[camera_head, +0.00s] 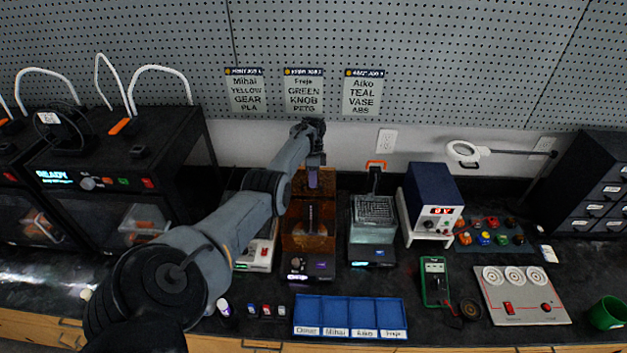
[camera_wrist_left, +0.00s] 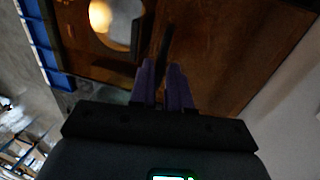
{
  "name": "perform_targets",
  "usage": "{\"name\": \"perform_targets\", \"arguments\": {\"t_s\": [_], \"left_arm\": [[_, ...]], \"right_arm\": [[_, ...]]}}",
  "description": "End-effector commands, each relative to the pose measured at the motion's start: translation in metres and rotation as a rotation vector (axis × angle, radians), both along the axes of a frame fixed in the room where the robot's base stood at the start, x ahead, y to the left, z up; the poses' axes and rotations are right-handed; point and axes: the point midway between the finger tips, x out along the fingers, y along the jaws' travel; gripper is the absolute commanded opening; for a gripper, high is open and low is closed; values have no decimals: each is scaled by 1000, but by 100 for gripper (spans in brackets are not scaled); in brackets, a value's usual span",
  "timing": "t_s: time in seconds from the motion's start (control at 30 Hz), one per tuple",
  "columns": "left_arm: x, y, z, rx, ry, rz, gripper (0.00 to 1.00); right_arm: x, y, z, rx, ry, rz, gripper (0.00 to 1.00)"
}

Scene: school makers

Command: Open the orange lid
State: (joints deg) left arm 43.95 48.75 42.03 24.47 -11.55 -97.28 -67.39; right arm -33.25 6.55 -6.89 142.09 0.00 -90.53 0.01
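The orange-brown see-through lid (camera_head: 308,232) belongs to the boxy machine in the middle of the bench, in the head view. In the left wrist view its orange-brown surface (camera_wrist_left: 225,45) fills the upper part, with a round opening or bright reflection at upper left. My left gripper (camera_head: 313,185) points down over the back part of this machine. Its purple fingers (camera_wrist_left: 163,75) are close together with a narrow dark gap. A thin dark bar lies just beyond the fingertips; I cannot tell whether it is between them. My right gripper is not in view.
A grey machine (camera_head: 372,230) stands close on the right, and a white device (camera_head: 258,252) on the left. A blue sorting tray (camera_head: 350,309) lies in front. Black printers (camera_head: 120,180) stand at left, and a blue power supply (camera_head: 433,198) at right.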

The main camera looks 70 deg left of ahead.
Motion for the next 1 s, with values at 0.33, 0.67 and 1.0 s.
{"name": "perform_targets", "arguments": {"t_s": [0.33, 0.67, 1.0], "left_arm": [[0, 0, 0, 0, 0, 0, 36], [2, 5, 25, 1, -3, -1, 36], [5, 16, 80, 1, -3, -1, 36]], "right_arm": [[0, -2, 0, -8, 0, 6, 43], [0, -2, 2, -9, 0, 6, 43], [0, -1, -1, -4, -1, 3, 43]]}}
